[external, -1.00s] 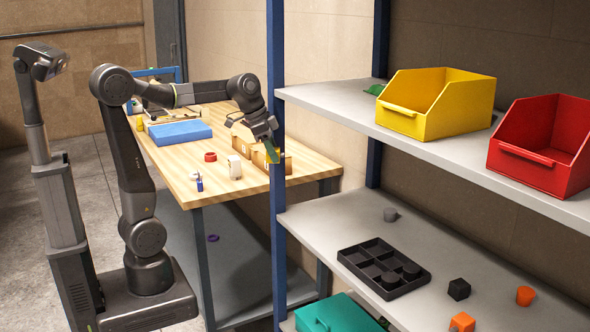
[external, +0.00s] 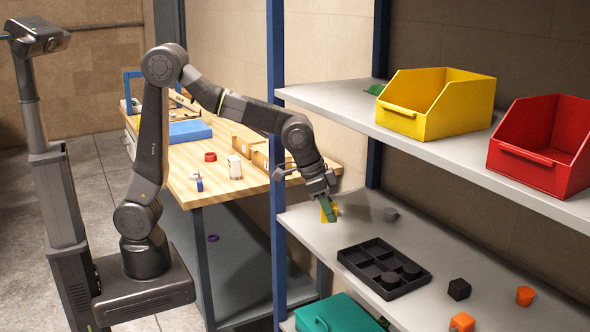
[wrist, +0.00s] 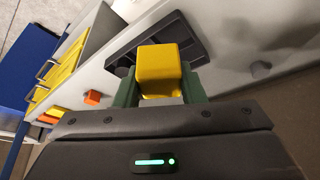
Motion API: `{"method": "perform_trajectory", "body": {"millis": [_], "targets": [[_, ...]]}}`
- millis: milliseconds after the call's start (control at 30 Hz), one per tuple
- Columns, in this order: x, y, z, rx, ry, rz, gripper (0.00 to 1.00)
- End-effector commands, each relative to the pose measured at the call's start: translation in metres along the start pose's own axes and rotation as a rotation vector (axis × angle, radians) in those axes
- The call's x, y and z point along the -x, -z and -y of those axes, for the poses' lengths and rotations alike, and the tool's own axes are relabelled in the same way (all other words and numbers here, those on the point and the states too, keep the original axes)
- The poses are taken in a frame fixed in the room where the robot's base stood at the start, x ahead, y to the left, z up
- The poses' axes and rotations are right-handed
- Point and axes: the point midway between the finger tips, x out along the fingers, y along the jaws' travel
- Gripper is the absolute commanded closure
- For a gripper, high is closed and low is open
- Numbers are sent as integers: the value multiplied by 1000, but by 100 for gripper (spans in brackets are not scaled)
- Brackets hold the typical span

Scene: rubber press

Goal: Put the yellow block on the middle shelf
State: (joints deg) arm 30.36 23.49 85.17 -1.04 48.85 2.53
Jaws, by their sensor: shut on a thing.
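My gripper (external: 328,207) is shut on the yellow block (external: 331,212), its green fingers on either side of it. It is over the left part of the middle shelf (external: 345,227), left of the black compartment tray. In the wrist view the yellow block (wrist: 160,66) sits between the green fingers (wrist: 158,88), with the tray behind it. I cannot tell whether the block touches the shelf.
The black tray (external: 352,256) stands right of my gripper, with a grey piece (external: 390,214) behind. Black and orange blocks (external: 459,289) lie further right. The upper shelf (external: 330,98) holds yellow and red bins. A blue post (external: 276,190) stands left of my gripper.

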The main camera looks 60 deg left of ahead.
Motion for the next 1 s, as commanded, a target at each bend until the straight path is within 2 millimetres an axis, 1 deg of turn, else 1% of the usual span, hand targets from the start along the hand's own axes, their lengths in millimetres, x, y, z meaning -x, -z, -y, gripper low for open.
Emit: {"method": "perform_trajectory", "body": {"millis": [33, 267, 567, 800, 1000], "targets": [[-1, 2, -10, -8, -2, 0, 89], [-11, 3, -38, -18, -7, 1, 89], [-36, 33, -8, 22, 8, -1, 89], [-62, 60, 27, 56, 23, 1, 89], [-82, 79, 56, 83, 35, 0, 89]]}}
